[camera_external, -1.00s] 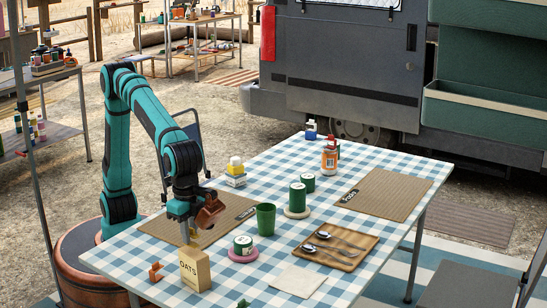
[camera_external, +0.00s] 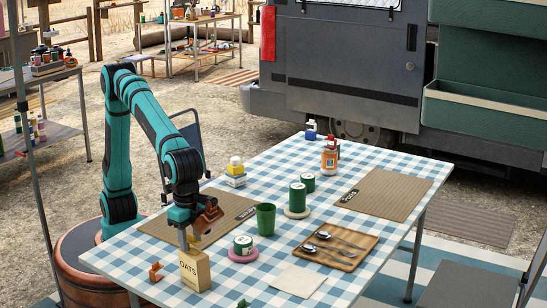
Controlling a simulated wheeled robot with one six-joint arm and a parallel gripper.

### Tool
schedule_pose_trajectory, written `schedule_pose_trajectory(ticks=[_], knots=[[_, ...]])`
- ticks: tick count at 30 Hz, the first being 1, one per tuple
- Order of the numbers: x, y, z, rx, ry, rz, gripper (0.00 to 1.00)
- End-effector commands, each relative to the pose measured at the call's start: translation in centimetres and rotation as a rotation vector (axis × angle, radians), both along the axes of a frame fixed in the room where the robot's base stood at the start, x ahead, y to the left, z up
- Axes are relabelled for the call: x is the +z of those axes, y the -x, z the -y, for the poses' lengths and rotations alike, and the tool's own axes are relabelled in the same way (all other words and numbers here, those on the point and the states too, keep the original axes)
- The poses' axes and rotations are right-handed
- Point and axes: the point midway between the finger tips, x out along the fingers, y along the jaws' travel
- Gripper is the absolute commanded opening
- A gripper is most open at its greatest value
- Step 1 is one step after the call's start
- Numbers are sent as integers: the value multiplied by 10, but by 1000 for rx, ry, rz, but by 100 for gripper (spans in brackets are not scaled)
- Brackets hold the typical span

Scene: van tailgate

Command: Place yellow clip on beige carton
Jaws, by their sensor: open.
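The beige carton (camera_external: 195,271), marked OATS, stands upright near the front left corner of the checked table. My gripper (camera_external: 187,246) points down right at the carton's top edge and is open. A small yellowish patch, probably the yellow clip (camera_external: 192,239), shows at the fingers just above the carton top. It is too small to tell whether it rests on the carton or only sits between the fingers.
An orange clip-like piece (camera_external: 155,272) lies left of the carton. A wooden tray (camera_external: 338,262) holds spoons. A pale cloth (camera_external: 298,281) lies flat at the front.

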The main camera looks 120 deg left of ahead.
Motion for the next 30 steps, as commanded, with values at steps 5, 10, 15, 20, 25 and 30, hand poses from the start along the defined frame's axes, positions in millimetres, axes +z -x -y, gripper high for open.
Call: schedule_pose_trajectory(ticks=[5, 10, 15, 20, 25, 30], knots=[[19, 0, 0, 0, 1, 2, 41], [52, 0, 0, 0, 1, 3, 41], [84, 0, 0, 0, 1, 3, 41], [107, 0, 0, 0, 1, 2, 41], [119, 0, 0, 0, 0, 1, 41], [121, 0, 0, 0, 0, 0, 41]])
